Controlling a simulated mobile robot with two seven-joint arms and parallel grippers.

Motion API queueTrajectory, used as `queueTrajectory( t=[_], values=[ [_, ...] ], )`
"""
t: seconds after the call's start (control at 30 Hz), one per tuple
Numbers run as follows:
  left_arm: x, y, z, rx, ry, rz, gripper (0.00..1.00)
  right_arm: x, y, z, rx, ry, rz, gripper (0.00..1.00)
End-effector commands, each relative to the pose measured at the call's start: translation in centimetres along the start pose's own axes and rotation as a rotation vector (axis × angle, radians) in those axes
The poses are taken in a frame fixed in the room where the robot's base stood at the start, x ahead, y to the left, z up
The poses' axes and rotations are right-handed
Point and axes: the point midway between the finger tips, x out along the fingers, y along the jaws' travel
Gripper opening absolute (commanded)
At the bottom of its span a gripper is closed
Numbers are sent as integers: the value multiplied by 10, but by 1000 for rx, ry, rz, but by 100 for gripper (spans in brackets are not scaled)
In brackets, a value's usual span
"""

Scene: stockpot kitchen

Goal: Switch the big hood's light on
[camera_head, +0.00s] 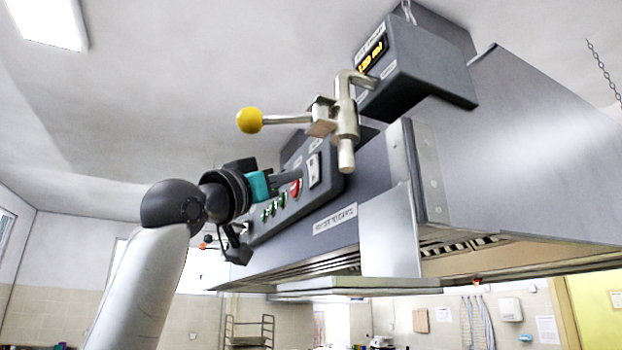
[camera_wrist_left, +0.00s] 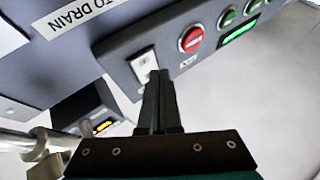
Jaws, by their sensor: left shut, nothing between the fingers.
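The big hood (camera_head: 540,150) is a large grey steel body that fills the right half of the head view. A dark control panel on its front edge carries a white switch (camera_head: 314,169), a red button (camera_head: 295,188) and several green buttons. My left gripper (camera_head: 300,174) is shut and empty, with its fingertips at the panel close to the white switch. In the left wrist view the shut fingers (camera_wrist_left: 160,75) overlap the lower edge of the white switch (camera_wrist_left: 143,63); I cannot tell whether they touch it. The red button (camera_wrist_left: 192,39) is beside it. My right gripper is out of view.
A tap-like valve with a yellow ball handle (camera_head: 249,120) juts out just above my left gripper. A dark box with a lit amber display (camera_head: 372,55) is above it. The space left of the panel is open.

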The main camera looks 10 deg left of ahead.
Motion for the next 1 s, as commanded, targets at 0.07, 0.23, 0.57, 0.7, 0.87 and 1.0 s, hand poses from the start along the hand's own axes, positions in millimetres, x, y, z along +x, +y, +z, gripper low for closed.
queueTrajectory(
  t=[0.07, 0.23, 0.57, 0.7, 0.87, 1.0],
  values=[
    [-2, -2, -2, 0, 1, -1, 0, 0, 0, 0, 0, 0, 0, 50],
    [-14, -11, -10, 2, 2, -2, 0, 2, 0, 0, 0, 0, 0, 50],
    [-34, -25, -25, 1, 1, -1, 0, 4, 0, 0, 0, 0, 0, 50],
    [-35, -25, -26, 1, 0, 0, 0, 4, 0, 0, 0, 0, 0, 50],
    [-35, -25, -26, 1, 0, 0, 0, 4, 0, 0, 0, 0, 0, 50],
    [-35, -25, -25, 0, 0, 0, 0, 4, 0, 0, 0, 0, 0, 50]
  ],
)
